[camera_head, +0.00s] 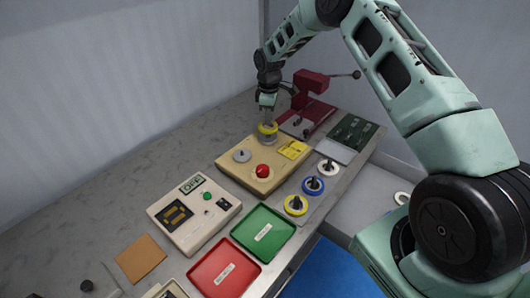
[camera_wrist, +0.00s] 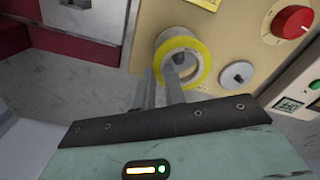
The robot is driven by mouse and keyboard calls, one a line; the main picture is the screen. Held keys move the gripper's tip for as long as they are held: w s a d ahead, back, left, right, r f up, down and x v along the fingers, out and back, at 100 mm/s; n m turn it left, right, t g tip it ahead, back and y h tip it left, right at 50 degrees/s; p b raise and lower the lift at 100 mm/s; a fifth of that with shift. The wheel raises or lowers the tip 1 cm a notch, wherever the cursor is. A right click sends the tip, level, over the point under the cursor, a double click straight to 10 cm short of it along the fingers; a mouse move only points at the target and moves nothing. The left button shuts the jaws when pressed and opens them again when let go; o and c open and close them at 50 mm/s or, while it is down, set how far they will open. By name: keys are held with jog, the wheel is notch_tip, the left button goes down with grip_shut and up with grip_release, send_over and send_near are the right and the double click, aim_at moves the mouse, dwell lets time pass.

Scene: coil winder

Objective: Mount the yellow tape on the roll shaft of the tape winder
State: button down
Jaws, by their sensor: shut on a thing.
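The yellow tape (camera_head: 268,128) is a ring at the back corner of the beige tape winder (camera_head: 231,170). My gripper (camera_head: 267,117) points down from above and is shut on the ring's wall. In the wrist view the yellow tape (camera_wrist: 203,64) shows face-on, and the fingers of my gripper (camera_wrist: 160,78) close on its near-left side, one finger reaching into the hole. A pale grey cylinder (camera_head: 268,139) stands directly under the tape. The shaft is mostly hidden, and I cannot tell how far the tape sits down on it.
The winder carries a red knob (camera_head: 262,170), a grey disc (camera_head: 242,155) and a yellow plate (camera_head: 293,149). White (camera_head: 328,167), blue (camera_head: 313,186) and another yellow ring (camera_head: 296,206) stand at right. A dark red press (camera_head: 309,96) is close behind. Green (camera_head: 262,237) and red (camera_head: 224,270) trays lie in front.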

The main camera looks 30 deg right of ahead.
jog(key=shift+f, duration=0.3)
dwell(0.4)
jog(key=shift+f+b, duration=1.05)
jog(key=shift+f, duration=0.4)
jog(key=shift+f, duration=0.1)
jog(key=c, duration=1.4)
grip_release()
jog(key=shift+s+a+f, duration=0.1)
jog(key=shift+r, duration=0.5)
jog(key=r+b, duration=0.1)
jog(key=r, duration=0.4)
jog(key=r+b, duration=0.1)
jog(key=r, duration=0.5)
jog(key=r+b, duration=0.1)
jog(key=r, duration=0.4)
jog(key=shift+w+d+r, duration=0.25)
jog(key=shift+r, duration=0.05)
